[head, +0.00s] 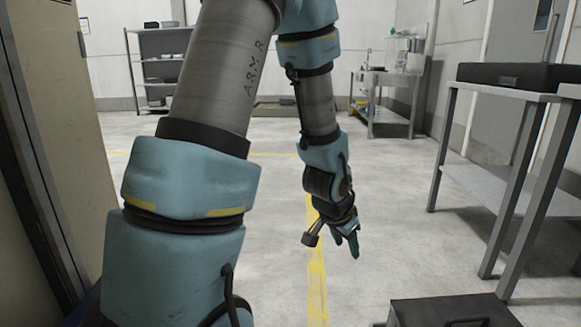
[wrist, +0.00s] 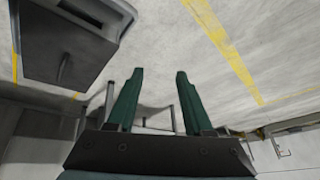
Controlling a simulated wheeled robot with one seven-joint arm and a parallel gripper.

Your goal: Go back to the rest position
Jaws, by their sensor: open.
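My gripper (head: 346,246) hangs in the middle of the head view, pointing down above the open floor. In the wrist view, its two green fingers (wrist: 158,100) stand apart with nothing between them. My blue and grey arm fills the left and middle of the head view and hides part of the room behind it. The gripper touches nothing that I can see.
A dark case (head: 455,312) is at the lower right. A metal table (head: 505,90) with a black box (head: 525,76) stands on the right. A shelf (head: 150,70) and a sink bench (head: 390,78) are at the back. A tan panel (head: 55,110) is close on the left. The central floor (head: 385,200) is clear.

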